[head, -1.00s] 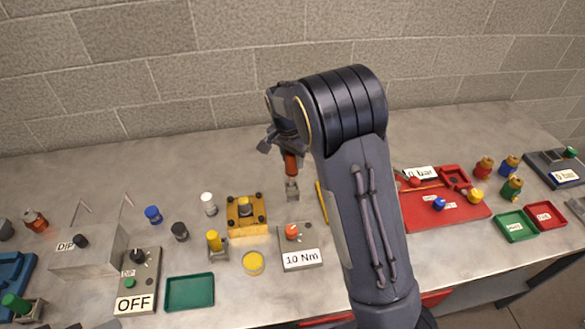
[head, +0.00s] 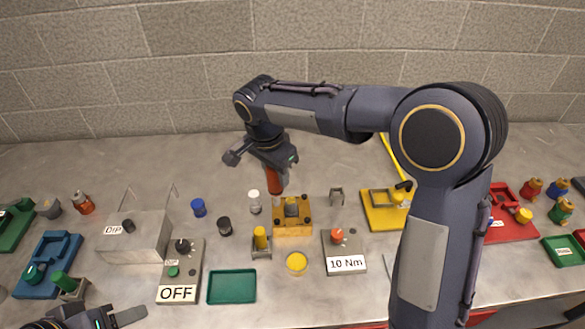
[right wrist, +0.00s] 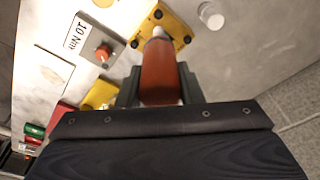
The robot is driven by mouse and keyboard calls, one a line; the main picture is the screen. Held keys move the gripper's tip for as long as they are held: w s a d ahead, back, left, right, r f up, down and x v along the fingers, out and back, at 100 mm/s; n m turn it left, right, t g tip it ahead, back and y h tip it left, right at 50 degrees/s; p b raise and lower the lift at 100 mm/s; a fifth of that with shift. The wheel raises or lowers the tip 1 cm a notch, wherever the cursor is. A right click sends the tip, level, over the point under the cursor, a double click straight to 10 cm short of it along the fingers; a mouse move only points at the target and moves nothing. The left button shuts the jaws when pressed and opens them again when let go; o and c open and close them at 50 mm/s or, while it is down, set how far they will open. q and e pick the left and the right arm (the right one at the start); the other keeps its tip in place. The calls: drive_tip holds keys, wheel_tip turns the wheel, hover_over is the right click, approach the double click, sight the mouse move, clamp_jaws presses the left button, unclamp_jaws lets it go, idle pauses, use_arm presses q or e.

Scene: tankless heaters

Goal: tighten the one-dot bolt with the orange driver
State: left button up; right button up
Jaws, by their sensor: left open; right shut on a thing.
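My right gripper (head: 277,158) is shut on the orange driver (head: 274,181), which hangs upright above the back left corner of the yellow block (head: 293,230). The driver also shows in the right wrist view (right wrist: 158,72), pointing down at the yellow plate (right wrist: 176,22). Dark bolts sit at the plate's corners; a bolt (right wrist: 187,40) shows beside the driver. The driver's tip is hidden, so I cannot tell whether it touches a bolt. The dot marks are too small to read. My left gripper (head: 118,317) is open and empty at the bottom left edge.
A green tray (head: 232,287) lies in front.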

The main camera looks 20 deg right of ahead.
sight(276, 194)
drive_tip(key=shift+a+r, duration=0.1)
drive_tip(key=shift+a, duration=0.05)
drive_tip(key=shift+f+b, duration=0.55)
drive_tip(key=shift+f, duration=0.1)
drive_tip(key=shift+f+b, duration=1.9)
drive_tip(key=shift+f, duration=0.65)
drive_tip(key=shift+s+f+b, duration=0.1)
drive_tip(key=shift+f+b, duration=0.4)
drive_tip(key=shift+f, duration=0.1)
idle(0.5)
drive_tip(key=shift+r+p, duration=2.7)
drive_tip(key=shift+r, duration=0.95)
